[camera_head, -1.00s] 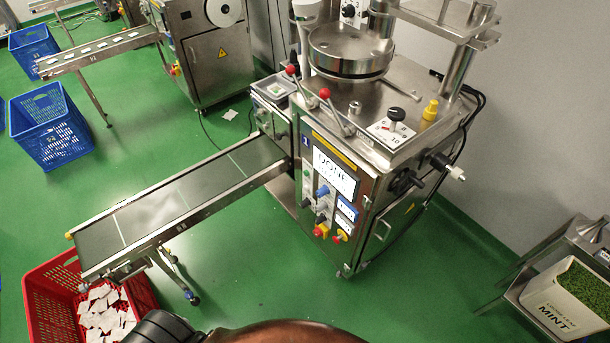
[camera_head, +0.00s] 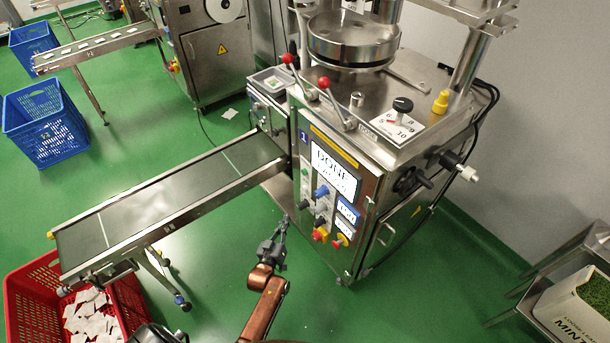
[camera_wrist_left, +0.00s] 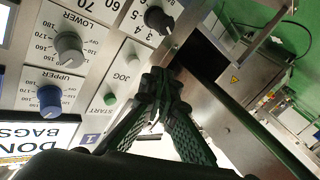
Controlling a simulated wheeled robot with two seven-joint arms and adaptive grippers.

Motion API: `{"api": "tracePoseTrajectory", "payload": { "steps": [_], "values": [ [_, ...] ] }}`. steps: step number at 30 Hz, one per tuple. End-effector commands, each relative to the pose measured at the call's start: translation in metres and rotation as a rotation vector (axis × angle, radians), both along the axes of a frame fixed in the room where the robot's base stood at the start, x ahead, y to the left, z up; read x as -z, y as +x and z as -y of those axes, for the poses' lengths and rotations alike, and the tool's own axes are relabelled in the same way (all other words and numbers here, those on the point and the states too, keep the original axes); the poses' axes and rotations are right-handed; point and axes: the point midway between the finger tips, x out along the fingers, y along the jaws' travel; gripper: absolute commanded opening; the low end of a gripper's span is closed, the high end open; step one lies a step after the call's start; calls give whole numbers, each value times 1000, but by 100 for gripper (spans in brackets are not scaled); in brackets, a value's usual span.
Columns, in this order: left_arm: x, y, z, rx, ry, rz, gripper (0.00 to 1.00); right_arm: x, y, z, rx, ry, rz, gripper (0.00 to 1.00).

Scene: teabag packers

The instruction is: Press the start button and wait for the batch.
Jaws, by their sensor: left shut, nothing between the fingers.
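The packer's control panel (camera_head: 325,190) stands at centre, with a lit screen (camera_head: 335,172) that reads DONE above smaller text. In the left wrist view the screen (camera_wrist_left: 35,140) shows part of DONE and BAGS. The green start button (camera_wrist_left: 110,100), labelled START, is on the panel there, beside the JOG button (camera_wrist_left: 133,61). My left gripper (camera_head: 283,224) is in front of the panel's lower left, below the buttons. Its fingertips (camera_wrist_left: 160,82) are together and empty, apart from the start button in the picture. My right gripper is not in view.
A conveyor (camera_head: 160,205) runs left from the machine to a red crate (camera_head: 25,290) holding white teabags. Red-knobbed levers (camera_head: 323,83) and a handwheel (camera_head: 410,182) stick out from the machine. Blue crates (camera_head: 45,125) stand at left. Green floor is open in front.

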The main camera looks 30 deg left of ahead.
Motion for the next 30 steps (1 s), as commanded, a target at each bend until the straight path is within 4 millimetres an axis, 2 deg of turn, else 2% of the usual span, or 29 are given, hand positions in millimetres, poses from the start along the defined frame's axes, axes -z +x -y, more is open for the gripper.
{"api": "tracePoseTrajectory", "payload": {
  "steps": [1, 3, 6, 10, 15, 25, 30],
  "values": [
    [-24, 10, -8, -23, -8, 72, 0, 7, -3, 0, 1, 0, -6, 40],
    [-59, 19, -19, -51, -16, 161, 0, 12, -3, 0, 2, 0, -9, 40],
    [-99, 24, -32, -83, -27, 265, 0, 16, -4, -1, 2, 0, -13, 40],
    [-132, 25, -43, -109, -33, 347, 0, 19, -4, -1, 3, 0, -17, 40],
    [-145, 24, -47, -118, -37, 379, 0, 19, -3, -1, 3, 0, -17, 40],
    [-145, 26, -46, -118, -36, 378, 0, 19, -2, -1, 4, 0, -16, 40],
    [-143, 37, -41, -117, -37, 378, 0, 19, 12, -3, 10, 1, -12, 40]
  ]
}}
